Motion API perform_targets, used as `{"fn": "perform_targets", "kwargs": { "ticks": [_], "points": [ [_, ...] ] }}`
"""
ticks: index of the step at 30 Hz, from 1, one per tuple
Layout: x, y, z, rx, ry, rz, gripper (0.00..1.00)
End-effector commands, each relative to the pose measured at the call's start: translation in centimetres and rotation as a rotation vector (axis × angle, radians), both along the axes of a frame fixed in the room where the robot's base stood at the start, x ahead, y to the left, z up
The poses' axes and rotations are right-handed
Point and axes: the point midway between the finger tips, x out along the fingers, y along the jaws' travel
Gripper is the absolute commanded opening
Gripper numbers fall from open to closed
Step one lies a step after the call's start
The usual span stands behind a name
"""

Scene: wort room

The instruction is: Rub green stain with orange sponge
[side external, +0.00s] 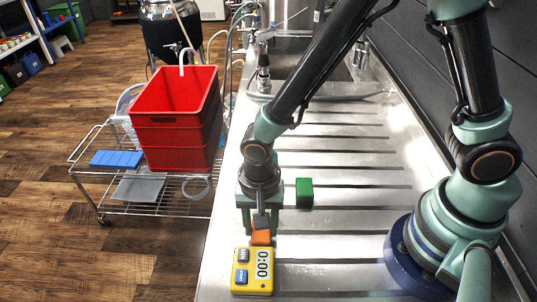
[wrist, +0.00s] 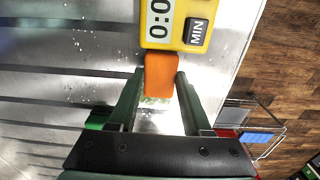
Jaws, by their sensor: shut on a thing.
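The orange sponge (side external: 261,237) is between the fingers of my gripper (side external: 259,222), low at the steel counter. In the wrist view my gripper (wrist: 158,76) is shut on the sponge (wrist: 160,72), whose far end reaches the yellow timer. A small pale green patch (wrist: 153,100) shows on the steel between the fingers, just below the sponge in the wrist picture; it looks like the green stain. In the side view I cannot make out the stain. I cannot tell whether the sponge touches the counter.
A yellow timer (side external: 253,271) lies right by the sponge, also in the wrist view (wrist: 177,22). A green block (side external: 304,192) stands to the right of my gripper. A red crate (side external: 176,117) sits on a wire cart (side external: 125,205) beyond the counter's left edge. The ribbed drainboard (side external: 335,160) is mostly clear.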

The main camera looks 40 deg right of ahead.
Motion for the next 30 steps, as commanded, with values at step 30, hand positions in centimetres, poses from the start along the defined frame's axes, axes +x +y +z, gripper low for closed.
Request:
{"fn": "perform_targets", "kwargs": {
  "ticks": [30],
  "points": [
    [2.7,-2.9,0.0,-0.001,0.003,-0.002,0.04]
  ]
}}
